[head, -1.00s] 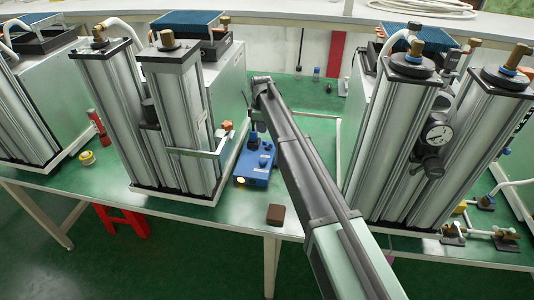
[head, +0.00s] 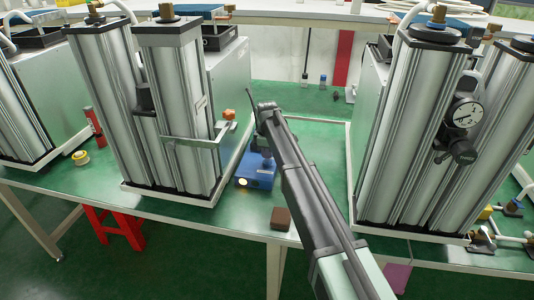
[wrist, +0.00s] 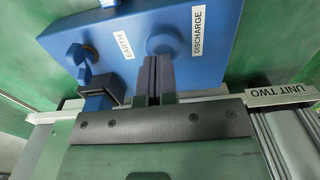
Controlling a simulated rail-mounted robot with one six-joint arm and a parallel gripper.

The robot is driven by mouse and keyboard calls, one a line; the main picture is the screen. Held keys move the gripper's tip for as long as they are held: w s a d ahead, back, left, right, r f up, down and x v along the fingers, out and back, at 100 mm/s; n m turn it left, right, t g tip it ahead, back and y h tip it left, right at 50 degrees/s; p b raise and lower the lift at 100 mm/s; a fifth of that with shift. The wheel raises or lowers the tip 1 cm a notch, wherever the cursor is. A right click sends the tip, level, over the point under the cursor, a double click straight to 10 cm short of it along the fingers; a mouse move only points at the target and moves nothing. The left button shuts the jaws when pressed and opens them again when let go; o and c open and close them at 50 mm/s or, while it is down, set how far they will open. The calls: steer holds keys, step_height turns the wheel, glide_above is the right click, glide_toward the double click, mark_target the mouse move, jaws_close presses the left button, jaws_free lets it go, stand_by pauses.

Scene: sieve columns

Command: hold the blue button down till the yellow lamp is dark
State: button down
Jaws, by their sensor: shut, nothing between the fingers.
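The blue box (head: 256,181) stands on the green bench, and a yellow lamp (head: 242,183) glows on its front. In the wrist view the box (wrist: 205,12) shows its top with the labels EARTH and DISCHARGE. A round blue button (wrist: 166,36) sits between these labels. My gripper (wrist: 157,62) is shut and empty, its fingertips over the button's near edge. I cannot tell whether they press it. In the head view my gripper (head: 267,158) points down over the box, partly hidden by my arm.
Tall silver column units stand left (head: 165,110) and right (head: 415,130) of the box. A brown block (head: 281,218) lies near the bench's front edge. In the wrist view a blue connector (wrist: 98,92) sits close left of the fingers, and a UNIT TWO plate (wrist: 280,95) lies to the right.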

mark_target(267, 160)
steer(key=shift+f, duration=0.5)
step_height(267, 160, down, 2)
steer(key=shift+s+f+b, duration=0.1)
steer(key=shift+b, duration=1.1)
steer(key=shift+s+d+r, duration=0.1)
steer(key=shift+s+r, duration=0.2)
steer(key=shift+r, duration=0.05)
steer(key=shift+f, duration=0.1)
steer(key=shift+w, duration=0.2)
step_height(267, 160, up, 14)
steer(key=p, duration=1.4)
steer(key=shift+p, duration=0.4)
